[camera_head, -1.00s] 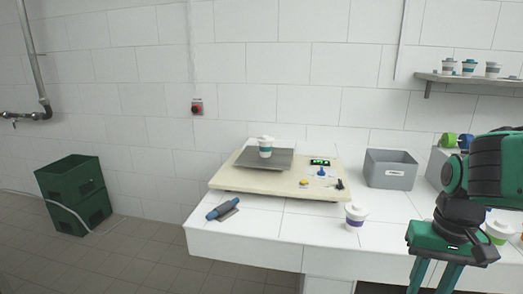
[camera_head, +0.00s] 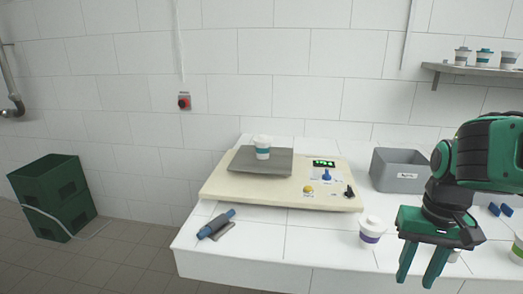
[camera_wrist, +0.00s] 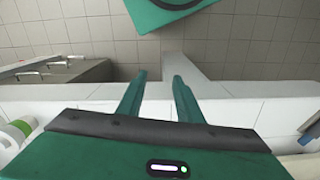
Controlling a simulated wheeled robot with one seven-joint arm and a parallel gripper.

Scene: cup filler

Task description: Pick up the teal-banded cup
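The teal-banded cup (camera_head: 263,148) is white with a lid. It stands upright on the grey plate (camera_head: 246,167) of the cream machine in the head view. My gripper (camera_head: 421,272) is open and empty, pointing down at the right, in front of the table edge and well away from that cup. In the wrist view my two green fingers (camera_wrist: 158,92) are apart with only floor and table edge between them. The teal-banded cup does not show in the wrist view.
A purple-banded cup (camera_head: 372,231) stands just left of my gripper. A green-banded cup (camera_head: 517,248) is at the right edge. A grey bin (camera_head: 398,183) stands behind. A blue-handled tool (camera_head: 216,224) lies front left. Several cups stand on the wall shelf (camera_head: 470,70).

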